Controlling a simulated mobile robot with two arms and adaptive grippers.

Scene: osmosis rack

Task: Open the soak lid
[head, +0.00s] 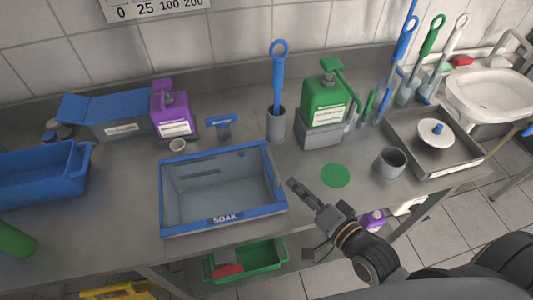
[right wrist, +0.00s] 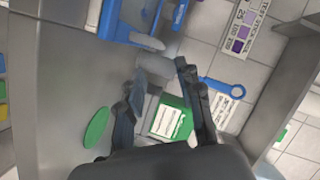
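The soak tub (head: 222,222) is a grey box with a blue rim and "SOAK" on its front, in the middle of the counter in the head view. Its grey inside shows; I cannot tell whether a clear lid covers it. A blue bar (head: 272,166) runs along its right edge. A blue-edged part, probably this tub (right wrist: 112,22), shows at the top of the right wrist view. My right gripper (head: 304,217) is right of the tub's front right corner, apart from it. In the right wrist view its fingers (right wrist: 161,70) are spread and empty. My left gripper is out of view.
Behind the tub stand a purple bottle (head: 171,112), a blue brush (head: 278,75) in a holder and a green pump bottle (head: 325,103). A green disc (head: 335,175) and a grey cup (head: 390,162) are to the right. A blue bin (head: 40,178) is left.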

